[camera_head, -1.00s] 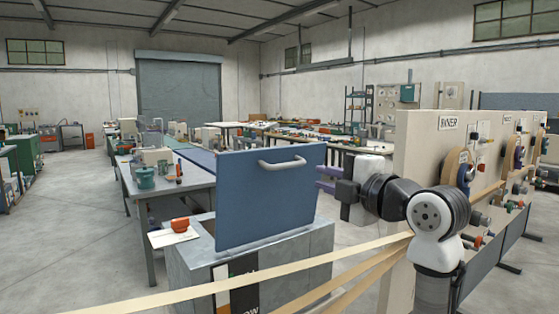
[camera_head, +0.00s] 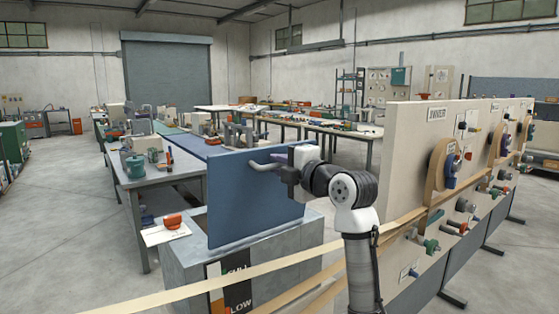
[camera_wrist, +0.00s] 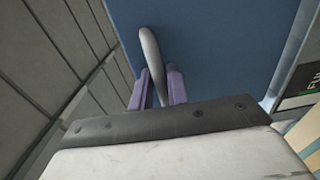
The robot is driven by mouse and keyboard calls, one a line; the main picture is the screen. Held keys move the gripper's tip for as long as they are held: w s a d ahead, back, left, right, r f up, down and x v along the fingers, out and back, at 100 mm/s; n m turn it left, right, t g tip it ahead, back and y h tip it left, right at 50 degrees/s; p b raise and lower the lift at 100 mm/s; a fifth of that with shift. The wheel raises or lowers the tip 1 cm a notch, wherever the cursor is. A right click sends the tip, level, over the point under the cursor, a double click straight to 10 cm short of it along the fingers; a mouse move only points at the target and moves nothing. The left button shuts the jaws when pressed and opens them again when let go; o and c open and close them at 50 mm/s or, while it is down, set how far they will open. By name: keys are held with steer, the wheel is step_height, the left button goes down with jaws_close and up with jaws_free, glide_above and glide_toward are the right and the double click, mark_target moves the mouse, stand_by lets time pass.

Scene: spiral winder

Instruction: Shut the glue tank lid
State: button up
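The glue tank lid (camera_head: 250,205) is a flat blue panel standing upright on the grey glue tank (camera_head: 190,262). Its pale, curved handle (camera_head: 262,166) is on the face toward me. My gripper (camera_head: 283,168) is at the handle's right end in the head view, its fingertips mostly hidden. In the wrist view, the handle (camera_wrist: 152,55) runs down between the two purple fingers of my gripper (camera_wrist: 158,87). The fingers are close on either side of it; whether they press on it I cannot tell.
Pale strips (camera_head: 225,278) cross in front of the tank. A winder panel (camera_head: 410,150) with knobs stands at the right. A white card with an orange item (camera_head: 172,221) is left of the lid.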

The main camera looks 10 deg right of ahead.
steer(key=shift+w, duration=0.1)
jaws_close()
steer(key=shift+a, duration=0.15)
